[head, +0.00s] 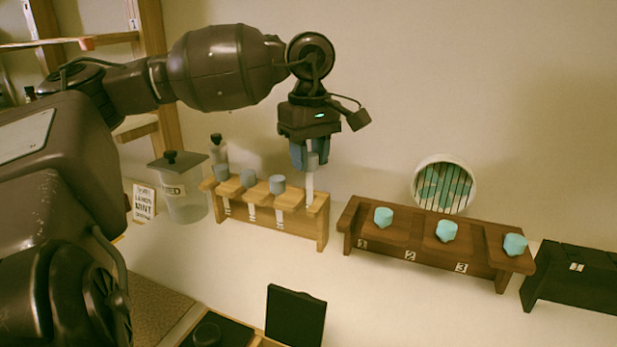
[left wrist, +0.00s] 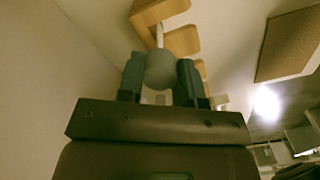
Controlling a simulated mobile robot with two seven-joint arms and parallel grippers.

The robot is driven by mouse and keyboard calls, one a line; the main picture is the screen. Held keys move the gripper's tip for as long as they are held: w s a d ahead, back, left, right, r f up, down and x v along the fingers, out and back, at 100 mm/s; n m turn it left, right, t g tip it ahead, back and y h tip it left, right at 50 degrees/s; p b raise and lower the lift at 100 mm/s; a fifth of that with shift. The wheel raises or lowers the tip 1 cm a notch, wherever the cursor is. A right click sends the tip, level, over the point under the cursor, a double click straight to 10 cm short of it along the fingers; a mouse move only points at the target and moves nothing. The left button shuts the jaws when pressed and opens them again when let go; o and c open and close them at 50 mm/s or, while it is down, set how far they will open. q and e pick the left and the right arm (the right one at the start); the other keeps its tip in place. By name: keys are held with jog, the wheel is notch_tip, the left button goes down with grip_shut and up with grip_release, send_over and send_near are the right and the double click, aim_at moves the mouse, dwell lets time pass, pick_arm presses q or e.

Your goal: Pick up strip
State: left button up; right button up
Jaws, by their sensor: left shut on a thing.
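A light wood rack (head: 321,232) stands on the counter near the wall. My left gripper (head: 311,160) is above its right end, pointing down, shut on the grey cap of a test strip (head: 310,188). The strip's narrow white part hangs upright under the cap, with its lower end at the rack's top; I cannot tell whether it is clear of its slot. In the left wrist view the grey cap (left wrist: 160,70) sits between the two fingers. Several other grey-capped strips (head: 277,184) sit in the rack to the left. My right gripper is not in view.
A brown numbered rack (head: 410,256) with teal pieces stands to the right, with a round striped holder (head: 443,188) behind it. A black rack (head: 575,277) is at the far right. A lidded jar (head: 182,200) stands left of the light rack.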

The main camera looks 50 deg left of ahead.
pick_arm(q)
notch_tip(320, 180, up, 14)
jog(key=b, duration=0.2)
jog(key=shift+r, duration=0.15)
